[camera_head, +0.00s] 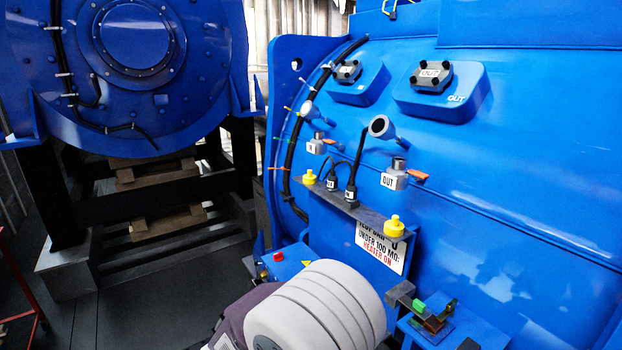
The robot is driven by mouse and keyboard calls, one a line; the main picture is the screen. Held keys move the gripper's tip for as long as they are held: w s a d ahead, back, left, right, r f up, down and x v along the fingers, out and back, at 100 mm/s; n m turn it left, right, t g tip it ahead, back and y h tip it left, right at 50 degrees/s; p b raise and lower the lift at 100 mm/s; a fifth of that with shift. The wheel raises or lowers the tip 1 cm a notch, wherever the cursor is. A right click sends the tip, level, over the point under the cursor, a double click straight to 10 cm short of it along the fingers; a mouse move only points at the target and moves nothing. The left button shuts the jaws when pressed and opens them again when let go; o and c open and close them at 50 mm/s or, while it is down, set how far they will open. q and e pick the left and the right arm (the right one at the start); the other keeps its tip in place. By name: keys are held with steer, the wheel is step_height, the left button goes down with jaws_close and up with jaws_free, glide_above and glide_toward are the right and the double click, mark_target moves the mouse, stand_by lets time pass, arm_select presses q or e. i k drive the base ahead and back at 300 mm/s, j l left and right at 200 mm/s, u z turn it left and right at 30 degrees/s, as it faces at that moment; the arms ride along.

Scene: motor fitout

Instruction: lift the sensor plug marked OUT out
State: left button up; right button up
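Two dark sensor plugs stand upright side by side in a grey bracket on the blue motor housing, the left plug (331,181) and the right plug (351,194). Each has a small white tag, too small to read, so I cannot tell surely which is marked OUT. A black cable rises from each. A metal fitting (398,172) with a white OUT label and an orange lever sits to the right, above the bracket (368,214). A similar fitting (316,146) sits to the left.
Yellow knobs (394,226) stand at the bracket's ends. Grey round-ended pieces (380,127) stick out above the fittings. My pale arm link fills the bottom middle. A warning sign (381,248) hangs below the bracket. Another blue machine (135,35) stands at left.

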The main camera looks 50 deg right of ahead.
mark_target(332, 185)
steer(key=i+z, duration=0.25)
steer(key=z, duration=0.25)
steer(key=i+j+z, duration=0.15)
steer(key=i+z, duration=0.15)
steer(key=z, duration=0.15)
steer(key=i+j+z, duration=0.2)
steer(key=z, duration=0.3)
steer(key=i+j+z, duration=0.2)
steer(key=j+z, duration=0.25)
steer(key=i+j+z, duration=0.1)
steer(key=z, duration=0.25)
steer(key=i+j+z, duration=0.15)
steer(key=z, duration=0.2)
steer(key=i+j+z, duration=0.2)
steer(key=z, duration=0.2)
steer(key=i+j, duration=0.1)
steer(key=j, duration=0.1)
